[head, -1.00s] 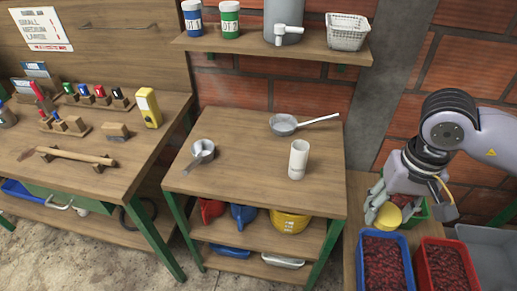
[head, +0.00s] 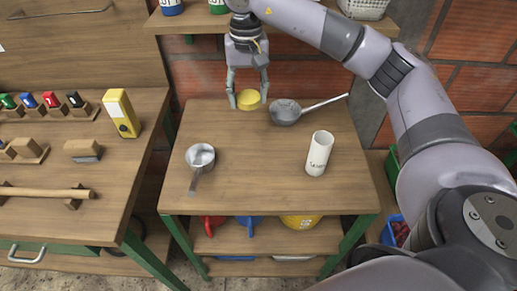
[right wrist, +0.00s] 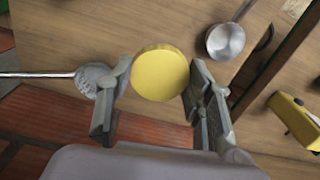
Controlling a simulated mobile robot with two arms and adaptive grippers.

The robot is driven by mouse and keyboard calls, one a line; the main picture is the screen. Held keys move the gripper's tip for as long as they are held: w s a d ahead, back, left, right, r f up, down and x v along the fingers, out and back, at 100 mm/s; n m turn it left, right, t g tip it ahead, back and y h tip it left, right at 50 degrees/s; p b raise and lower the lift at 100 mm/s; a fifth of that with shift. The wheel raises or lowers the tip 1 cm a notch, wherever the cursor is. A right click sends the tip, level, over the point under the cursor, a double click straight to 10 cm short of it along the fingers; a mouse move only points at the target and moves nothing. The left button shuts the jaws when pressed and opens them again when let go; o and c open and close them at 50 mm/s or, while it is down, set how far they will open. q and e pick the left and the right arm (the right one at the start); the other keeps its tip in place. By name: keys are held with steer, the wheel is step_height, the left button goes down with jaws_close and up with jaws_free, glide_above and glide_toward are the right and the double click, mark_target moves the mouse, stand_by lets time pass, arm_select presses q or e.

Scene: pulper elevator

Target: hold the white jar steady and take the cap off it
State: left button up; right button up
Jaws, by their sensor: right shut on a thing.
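The white jar (head: 319,153) stands upright at the right of the small wooden table, with its open top showing and no cap on it. The round yellow cap (head: 249,99) is between the fingers of my right gripper (head: 248,95), which is shut on it above the table's back edge. In the right wrist view the cap (right wrist: 160,73) shows its flat face between the two fingertips (right wrist: 160,85). The jar is apart from the gripper, to its right and nearer me. My left gripper is not in view.
A metal scoop (head: 200,158) lies at the left. The middle of the wooden table (head: 255,180) is clear. A shelf with tins (head: 171,6) hangs behind.

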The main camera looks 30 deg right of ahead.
steer(key=d+f+m, duration=0.2)
steer(key=d, duration=0.2)
steer(key=p, duration=0.1)
glide_above(259, 152)
step_height(259, 152, down, 14)
steer(key=shift+w+r, duration=0.1)
steer(key=shift+r, duration=0.05)
step_height(259, 152, down, 4)
steer(key=shift+f+p, duration=0.25)
steer(key=shift+p, duration=0.25)
steer(key=shift+f, duration=0.2)
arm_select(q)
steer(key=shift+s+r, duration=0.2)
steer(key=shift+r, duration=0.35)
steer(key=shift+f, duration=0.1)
arm_select(e)
steer(key=shift+f, duration=0.1)
steer(key=shift+f+b, duration=0.15)
steer(key=shift+b, duration=0.15)
steer(key=o, duration=1.3)
